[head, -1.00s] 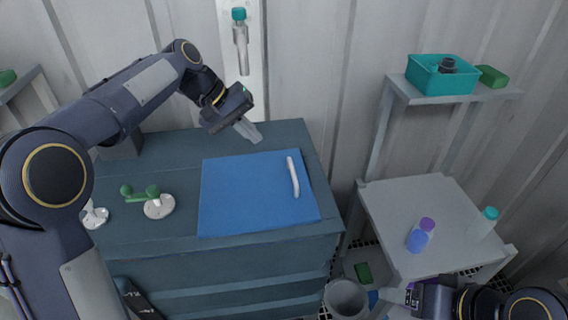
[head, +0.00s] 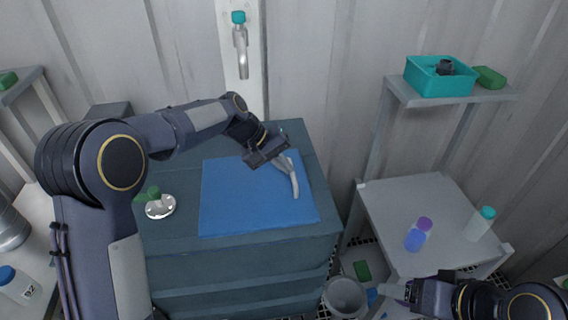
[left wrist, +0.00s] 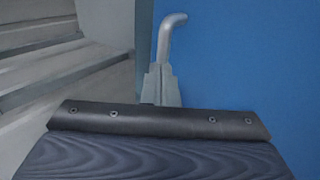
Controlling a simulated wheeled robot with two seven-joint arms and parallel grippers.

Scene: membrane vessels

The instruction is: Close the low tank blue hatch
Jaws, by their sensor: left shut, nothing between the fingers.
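The blue hatch (head: 240,195) lies flat in the top of the low dark teal tank (head: 235,258), with no gap visible at its edges. Its white bar handle (head: 296,185) stands near the right edge; the handle also shows in the left wrist view (left wrist: 169,38). My left gripper (head: 286,163) is over the hatch's upper right part, its shut, empty fingers (left wrist: 160,85) close to the handle's far end. I cannot tell if they touch it. My right gripper (head: 392,291) is low at the right, away from the tank; its jaw state is unclear.
A green-handled valve (head: 160,205) stands left of the hatch. At right, a grey table (head: 405,205) holds a purple-capped bottle (head: 418,235) and a teal-capped bottle (head: 481,223). Above is a shelf with a teal bin (head: 440,78). A grey bucket (head: 346,297) stands on the floor.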

